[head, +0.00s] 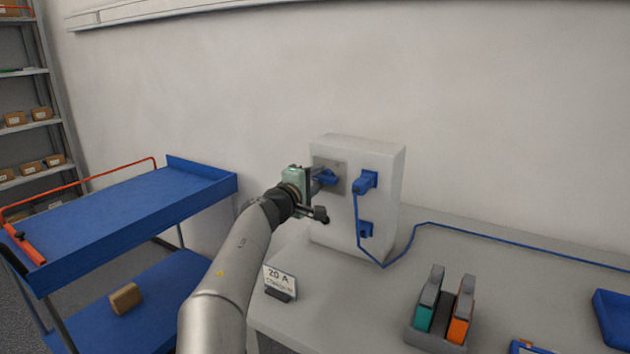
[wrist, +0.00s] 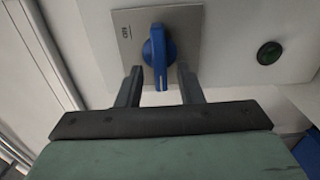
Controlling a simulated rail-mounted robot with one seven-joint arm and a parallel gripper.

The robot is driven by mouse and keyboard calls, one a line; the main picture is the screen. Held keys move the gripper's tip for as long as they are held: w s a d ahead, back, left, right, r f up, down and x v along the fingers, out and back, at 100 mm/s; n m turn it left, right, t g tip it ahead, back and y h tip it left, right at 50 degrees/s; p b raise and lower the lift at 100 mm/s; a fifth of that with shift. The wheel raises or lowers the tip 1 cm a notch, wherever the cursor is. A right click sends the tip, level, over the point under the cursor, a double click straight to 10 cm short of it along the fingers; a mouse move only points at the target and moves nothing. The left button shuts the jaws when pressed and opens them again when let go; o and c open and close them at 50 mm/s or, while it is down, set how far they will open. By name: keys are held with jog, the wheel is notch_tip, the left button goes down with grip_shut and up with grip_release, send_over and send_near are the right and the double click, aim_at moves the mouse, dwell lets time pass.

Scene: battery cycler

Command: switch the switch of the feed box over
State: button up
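The feed box (head: 375,215) is a white upright box on the table against the wall. Its blue rotary switch (head: 325,177) sits on a grey plate at the upper left of the front. In the wrist view the blue switch (wrist: 158,55) has its handle pointing down toward my gripper, on a metal plate (wrist: 187,22) with small lettering. My gripper (wrist: 158,82) is open, its two dark fingers on either side of the handle's lower end, with gaps visible. In the head view my gripper (head: 318,185) is at the switch and partly hides it.
A blue plug (head: 366,182) with a blue cable is right of the switch, above a lower blue socket (head: 366,229). A "20 A" sign (head: 280,280) stands at the table's front left. A holder with teal and orange blocks (head: 430,338) is right. A blue cart (head: 130,215) stands left.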

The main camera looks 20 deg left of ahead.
jog(key=shift+s+f+b, duration=0.15)
jog(key=shift+s+b, duration=0.15)
jog(key=s+a+b, duration=0.3)
jog(key=s+b, duration=0.5)
jog(key=s, duration=0.8)
jog(key=shift+s+b, duration=0.3)
jog(key=shift+b, duration=0.05)
